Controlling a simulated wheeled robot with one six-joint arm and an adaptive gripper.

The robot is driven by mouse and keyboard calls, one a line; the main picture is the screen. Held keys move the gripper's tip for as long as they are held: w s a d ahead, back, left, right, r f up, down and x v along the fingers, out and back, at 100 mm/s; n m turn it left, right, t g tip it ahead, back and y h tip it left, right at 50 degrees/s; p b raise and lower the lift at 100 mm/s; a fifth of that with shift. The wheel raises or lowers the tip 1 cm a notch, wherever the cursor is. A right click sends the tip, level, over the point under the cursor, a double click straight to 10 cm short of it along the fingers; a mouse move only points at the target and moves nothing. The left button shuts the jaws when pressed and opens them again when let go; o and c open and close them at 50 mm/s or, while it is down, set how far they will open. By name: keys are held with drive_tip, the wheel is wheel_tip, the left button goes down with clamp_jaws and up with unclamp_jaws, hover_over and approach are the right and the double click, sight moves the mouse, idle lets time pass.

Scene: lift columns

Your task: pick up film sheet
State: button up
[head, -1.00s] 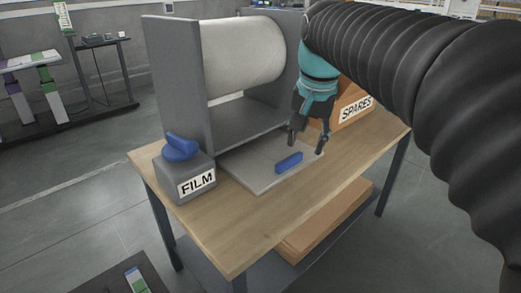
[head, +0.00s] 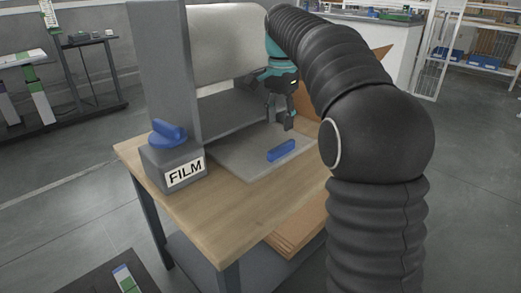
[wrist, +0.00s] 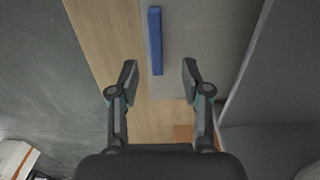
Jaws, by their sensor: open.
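The pale grey film sheet (head: 245,162) lies flat on the wooden table in front of the roller stand. A blue bar-shaped grip (head: 281,151) sits on the sheet near its right front. My gripper (head: 280,122) is open and empty, above and slightly behind the blue bar in the head view. In the wrist view the sheet (wrist: 205,35) and blue bar (wrist: 155,40) lie beyond my gripper (wrist: 159,72). The bar's near end lines up between the spread fingertips, and it runs lengthwise away from them. The fingers look apart from it.
A grey box (head: 172,170) labelled FILM with a blue knob stands left of the sheet. The grey stand (head: 165,65) with a large white roll (head: 228,45) rises behind. An orange box (head: 305,100) is partly hidden by my arm. The front of the wooden table (head: 215,205) is clear.

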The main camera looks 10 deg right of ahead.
sight(282, 146)
wheel_tip(282, 146, down, 3)
drive_tip(key=shift+f+b, duration=0.1)
drive_tip(key=shift+b, duration=0.2)
drive_tip(key=shift+s+d+f+b, duration=0.15)
drive_tip(key=shift+f+b, duration=0.1)
drive_tip(key=shift+f, duration=0.65)
drive_tip(key=shift+w+d+f+b, duration=0.15)
drive_tip(key=shift+f+b, duration=0.15)
drive_tip(key=shift+f, duration=0.55)
drive_tip(key=shift+s+d+f+b, duration=0.15)
drive_tip(key=shift+f+b, duration=0.1)
drive_tip(key=shift+f, duration=0.65)
clamp_jaws()
